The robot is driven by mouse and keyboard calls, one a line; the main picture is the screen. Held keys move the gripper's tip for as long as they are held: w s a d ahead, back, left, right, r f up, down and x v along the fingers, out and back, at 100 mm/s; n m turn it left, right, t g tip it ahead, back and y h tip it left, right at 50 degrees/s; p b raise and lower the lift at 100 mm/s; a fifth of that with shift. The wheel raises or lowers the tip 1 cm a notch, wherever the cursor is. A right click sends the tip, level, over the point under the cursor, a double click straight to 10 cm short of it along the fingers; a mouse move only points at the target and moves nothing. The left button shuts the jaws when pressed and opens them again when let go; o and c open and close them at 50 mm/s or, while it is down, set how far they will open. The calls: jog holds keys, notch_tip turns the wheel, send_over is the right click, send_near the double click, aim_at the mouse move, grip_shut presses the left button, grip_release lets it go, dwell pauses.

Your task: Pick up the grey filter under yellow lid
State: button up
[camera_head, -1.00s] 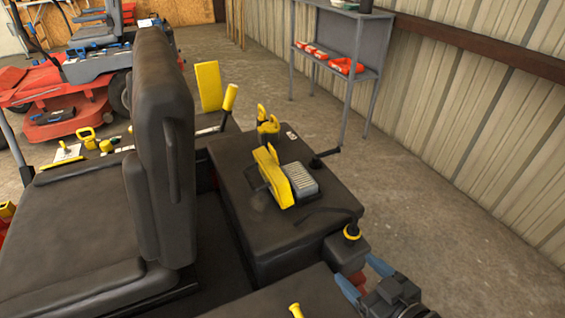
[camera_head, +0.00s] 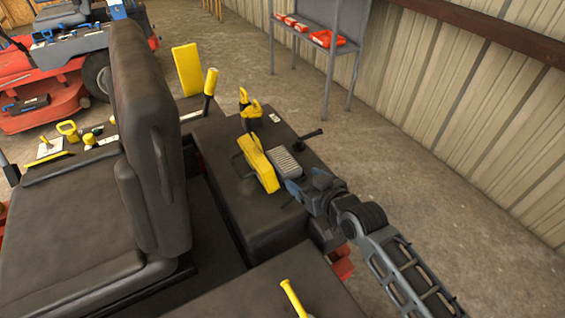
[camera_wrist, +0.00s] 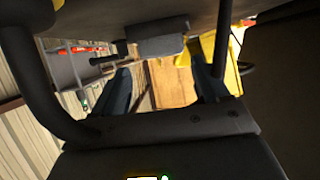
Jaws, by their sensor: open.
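The grey ribbed filter (camera_head: 287,160) sits on top of the dark engine cover behind the black seat. The yellow lid (camera_head: 258,163) stands tilted up along the filter's left side, not over it. My gripper (camera_head: 291,188) is at the near right edge of the cover, close to the filter. In the wrist view my gripper (camera_wrist: 160,66) has its two fingers spread, with nothing held between them. The grey filter (camera_wrist: 158,46) shows just beyond the fingertips, with yellow (camera_wrist: 207,46) on its right. I cannot tell whether a fingertip touches it.
The black seat (camera_head: 150,140) stands left of the cover. A black lever (camera_head: 310,134) sticks out at the cover's far right, and yellow caps (camera_head: 250,112) stand behind the lid. A grey shelf (camera_head: 335,50) with red trays stands by the metal wall. The floor to the right is clear.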

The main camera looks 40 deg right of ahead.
aim_at(292, 171)
jog(key=shift+r+x, duration=0.2)
jog(key=shift+x, duration=2.95)
jog(key=shift+a, duration=0.1)
jog(key=c, duration=0.7)
jog(key=shift+r, duration=0.1)
